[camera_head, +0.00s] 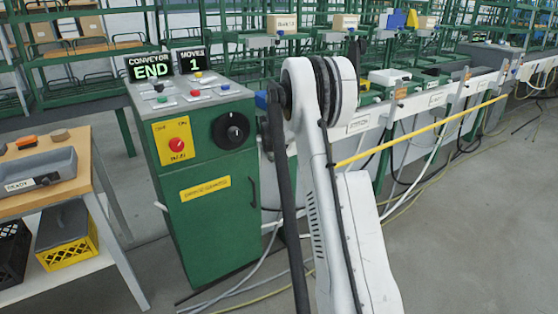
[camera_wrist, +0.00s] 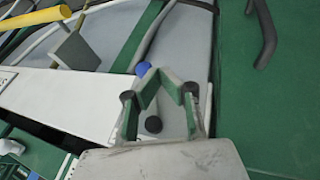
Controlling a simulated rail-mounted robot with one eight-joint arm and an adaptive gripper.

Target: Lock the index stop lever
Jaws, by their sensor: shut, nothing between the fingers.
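A blue ball knob (camera_wrist: 143,69) shows in the wrist view, just beyond and left of my fingertips. It may be the end of the index stop lever, but I cannot tell. My gripper (camera_wrist: 168,82) is shut and empty, beside the knob; contact is not clear. In the head view a blue part (camera_head: 262,100) shows at the right edge of the green control cabinet (camera_head: 215,225), beside my arm. My arm hides much of the area behind it there, and my gripper cannot be made out. The lever's position, locked or not, cannot be read.
The cabinet has a dark rotary knob (camera_head: 231,130), a red button (camera_head: 177,145) and a handle (camera_head: 252,185). A yellow bar (camera_head: 430,130) runs along the conveyor at right. A wooden table (camera_head: 95,170) with a grey tray stands left. Cables lie on the floor; open floor is at right.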

